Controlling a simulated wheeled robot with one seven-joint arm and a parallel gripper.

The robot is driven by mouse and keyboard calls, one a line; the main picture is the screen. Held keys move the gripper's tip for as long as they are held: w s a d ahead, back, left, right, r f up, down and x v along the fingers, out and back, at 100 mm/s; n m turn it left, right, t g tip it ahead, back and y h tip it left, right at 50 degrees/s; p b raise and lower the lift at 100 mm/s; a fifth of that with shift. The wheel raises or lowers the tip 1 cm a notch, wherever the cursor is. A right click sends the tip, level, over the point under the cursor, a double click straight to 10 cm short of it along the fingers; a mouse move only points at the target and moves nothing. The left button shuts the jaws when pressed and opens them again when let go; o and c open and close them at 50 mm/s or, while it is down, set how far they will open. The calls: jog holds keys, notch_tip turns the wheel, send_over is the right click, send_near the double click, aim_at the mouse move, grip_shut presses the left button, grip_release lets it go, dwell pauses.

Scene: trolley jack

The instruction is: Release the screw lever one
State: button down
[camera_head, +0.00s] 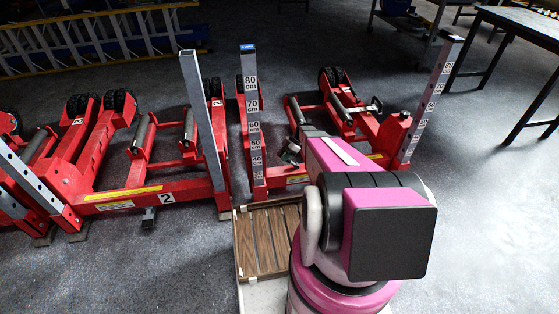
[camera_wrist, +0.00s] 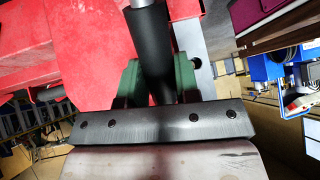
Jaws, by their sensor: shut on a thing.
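The right trolley jack (camera_head: 422,125) is red, with a grey upright post marked with a scale. My gripper (camera_wrist: 157,82) has two green fingers, one on each side of a black cylindrical grip (camera_wrist: 152,45), which I take for the screw lever. The fingers are shut on it. A grey rod end shows above the grip, and red jack body (camera_wrist: 65,45) lies behind and to the left.
A second red jack (camera_head: 160,188), labelled 2, stands at left. A wooden slatted platform (camera_head: 262,240) lies in front, beside my arm. A dark table (camera_head: 520,22) stands at far right, and a yellow ladder (camera_head: 85,35) lies at the back left. The left foreground floor is clear.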

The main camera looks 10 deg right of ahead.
jog(key=d+y, duration=0.1)
jog(key=d+r+y, duration=0.1)
jog(key=shift+w+d+r+y, duration=0.1)
jog(key=shift+d+r+y, duration=0.05)
jog(key=shift+d+y, duration=0.2)
jog(key=shift+d+r+n+g+y, duration=0.15)
jog(key=shift+d+r+y, duration=0.1)
jog(key=shift+d+y, duration=0.55)
jog(key=shift+d+r+n+g+y, duration=0.15)
jog(key=shift+d+r+y, duration=0.1)
jog(key=shift+d+y, duration=0.45)
jog(key=c, duration=0.8)
grip_release()
jog(key=shift+c, duration=0.2)
jog(key=v, duration=1.1)
jog(key=shift+f, duration=0.1)
